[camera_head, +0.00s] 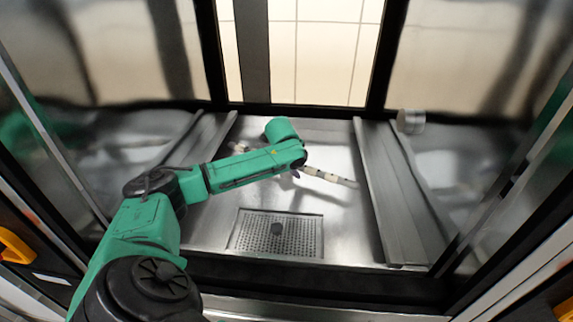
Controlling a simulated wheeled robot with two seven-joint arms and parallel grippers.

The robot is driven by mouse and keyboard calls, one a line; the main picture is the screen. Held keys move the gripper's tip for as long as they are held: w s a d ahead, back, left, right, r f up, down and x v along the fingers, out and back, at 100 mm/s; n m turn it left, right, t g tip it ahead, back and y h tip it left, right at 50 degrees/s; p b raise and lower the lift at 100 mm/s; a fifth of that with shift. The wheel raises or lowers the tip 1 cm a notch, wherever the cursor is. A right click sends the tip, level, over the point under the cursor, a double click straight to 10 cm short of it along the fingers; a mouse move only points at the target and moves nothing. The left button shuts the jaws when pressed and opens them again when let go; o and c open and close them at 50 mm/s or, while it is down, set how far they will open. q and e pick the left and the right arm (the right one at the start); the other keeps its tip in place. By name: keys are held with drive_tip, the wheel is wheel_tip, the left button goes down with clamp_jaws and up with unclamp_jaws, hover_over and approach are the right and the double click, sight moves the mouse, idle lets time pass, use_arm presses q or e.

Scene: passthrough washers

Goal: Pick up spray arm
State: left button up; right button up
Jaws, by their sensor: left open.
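The spray arm (328,176) is a thin, pale bar with dark spots over the metal floor of the washer. Its right part shows clear of my arm, and a short piece shows at the left, above my forearm. My green left arm covers its middle. My left gripper (296,173) is at the arm's far end, over the middle of the spray arm. It is open, but the wrist hides most of its fingers. I cannot tell whether it touches the spray arm. My right gripper is out of view.
A perforated drain plate (277,232) with a dark knob lies in the near floor. Raised metal rails (392,190) run along both sides. A cylindrical metal fitting (411,121) is on the right wall. The back opening (310,50) shows a tiled area.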

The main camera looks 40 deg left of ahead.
use_arm(q)
drive_tip(key=shift+x, duration=0.8)
drive_tip(key=shift+r, duration=0.1)
clamp_jaws()
idle(0.6)
